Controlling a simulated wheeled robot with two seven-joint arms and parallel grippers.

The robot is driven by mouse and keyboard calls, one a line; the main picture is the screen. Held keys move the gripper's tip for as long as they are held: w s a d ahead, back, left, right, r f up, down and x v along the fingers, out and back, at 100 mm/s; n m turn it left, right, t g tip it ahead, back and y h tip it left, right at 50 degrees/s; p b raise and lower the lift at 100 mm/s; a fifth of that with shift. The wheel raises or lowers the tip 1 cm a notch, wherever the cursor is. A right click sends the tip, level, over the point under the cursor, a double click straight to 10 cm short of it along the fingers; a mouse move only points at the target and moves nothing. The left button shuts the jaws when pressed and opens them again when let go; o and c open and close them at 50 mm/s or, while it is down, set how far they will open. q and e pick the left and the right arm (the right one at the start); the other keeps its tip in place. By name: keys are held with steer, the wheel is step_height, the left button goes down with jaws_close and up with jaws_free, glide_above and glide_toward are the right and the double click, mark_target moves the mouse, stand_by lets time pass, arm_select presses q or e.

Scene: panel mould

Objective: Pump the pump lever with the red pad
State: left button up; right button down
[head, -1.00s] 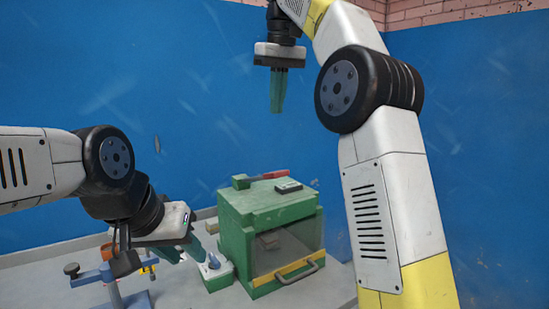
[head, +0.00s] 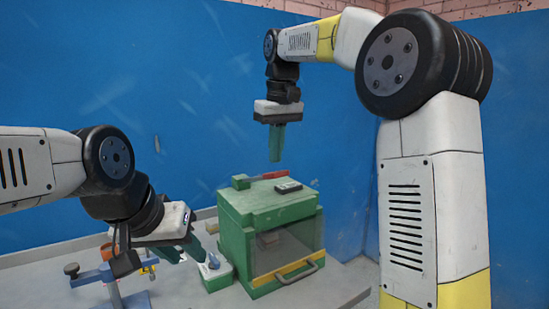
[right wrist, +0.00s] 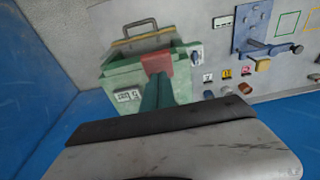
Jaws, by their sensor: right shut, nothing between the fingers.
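The pump lever's red pad (head: 272,175) shows on top of the green box (head: 262,211), beside a green block (head: 241,181). In the right wrist view the red pad (right wrist: 157,62) lies just beyond my fingertips.
The box has a clear front with a yellow strip and a handle (head: 300,272). A blue clamp-like stand (head: 108,278) is at the left. The blue wall (head: 90,180) stands behind.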

steer(key=shift+s+d+f, duration=0.1)
steer(key=shift+s+f, duration=0.1)
steer(key=shift+f, duration=0.5)
